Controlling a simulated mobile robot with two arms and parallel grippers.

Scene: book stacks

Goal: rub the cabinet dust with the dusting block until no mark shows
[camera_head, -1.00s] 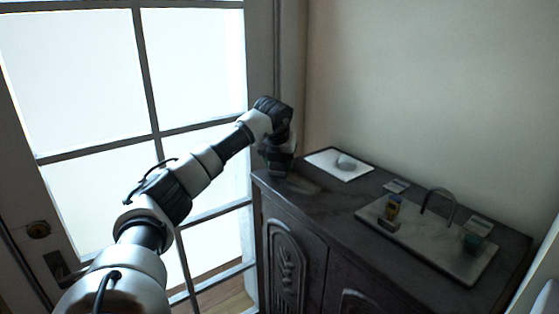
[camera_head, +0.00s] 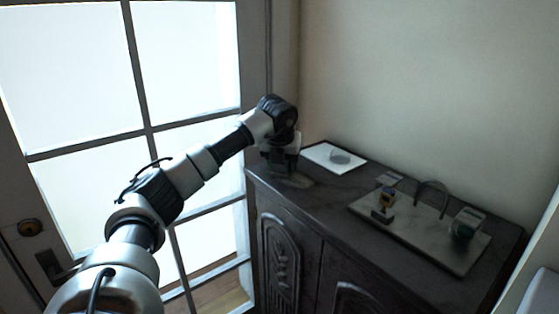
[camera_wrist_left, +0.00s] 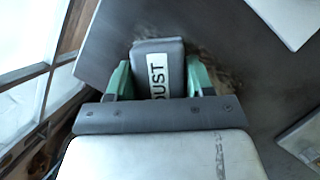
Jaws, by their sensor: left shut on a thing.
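The dusting block (camera_wrist_left: 158,62) is grey with a white label reading "DUST". My left gripper (camera_wrist_left: 158,80) is shut on it, with a green finger on each side. In the head view my left gripper (camera_head: 282,168) is over the left end of the dark cabinet (camera_head: 390,232), low at its top. A brownish dust mark (camera_wrist_left: 205,68) shows on the cabinet top just right of the block in the left wrist view. A pale patch (camera_head: 300,181) shows beside the gripper in the head view. The block hides whatever lies under it. My right gripper is out of view.
A glazed door stands left.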

